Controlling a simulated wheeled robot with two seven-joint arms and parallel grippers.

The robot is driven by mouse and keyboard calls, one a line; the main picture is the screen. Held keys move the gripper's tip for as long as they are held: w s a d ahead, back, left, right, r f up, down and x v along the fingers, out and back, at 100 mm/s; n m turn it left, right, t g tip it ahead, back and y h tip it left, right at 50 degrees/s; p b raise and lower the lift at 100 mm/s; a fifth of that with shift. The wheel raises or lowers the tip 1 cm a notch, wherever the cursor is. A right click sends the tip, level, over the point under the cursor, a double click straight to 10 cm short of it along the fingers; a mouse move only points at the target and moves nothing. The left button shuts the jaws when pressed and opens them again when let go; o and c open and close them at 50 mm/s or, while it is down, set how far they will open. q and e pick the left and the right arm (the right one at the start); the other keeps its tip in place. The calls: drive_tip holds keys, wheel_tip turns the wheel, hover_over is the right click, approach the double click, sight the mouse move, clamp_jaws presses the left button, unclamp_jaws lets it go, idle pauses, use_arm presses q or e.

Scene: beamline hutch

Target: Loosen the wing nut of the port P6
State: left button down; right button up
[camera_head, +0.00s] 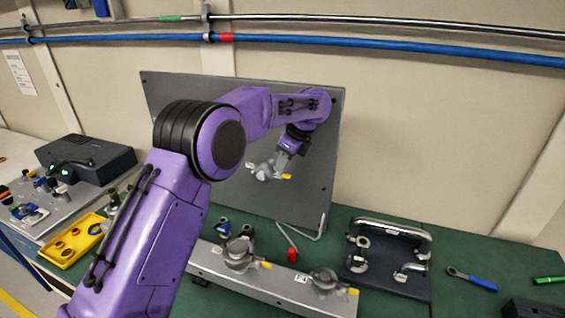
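A grey clamped port (264,172) with yellow-tipped wing nut parts sits in front of the upright dark grey panel (305,205). My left gripper (280,163) is right at this port, reaching from above. Its fingers are small and partly merge with the clamp, so I cannot tell whether they touch it or are open or shut. Two more clamped ports, one larger (239,254) and one smaller (325,280), stand on a light grey rail (275,292), each with a yellow tip. No port number is readable. My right gripper is out of view.
A yellow tray (70,246) and dark box (85,158) are at left. My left arm hides much of the panel.

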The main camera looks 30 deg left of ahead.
use_arm(q)
drive_tip(key=shift+f+n+g, duration=0.25)
drive_tip(key=shift+n+g, duration=0.05)
drive_tip(key=shift+n, duration=0.3)
drive_tip(key=shift+f, duration=0.1)
drive_tip(key=c, duration=1.3)
unclamp_jaws()
drive_tip(key=shift+a, duration=0.1)
drive_tip(key=shift+r, duration=0.2)
drive_tip(key=v, duration=1)
drive_tip(key=shift+w+r, duration=0.1)
drive_tip(key=shift+r, duration=0.05)
drive_tip(key=shift+a, duration=0.1)
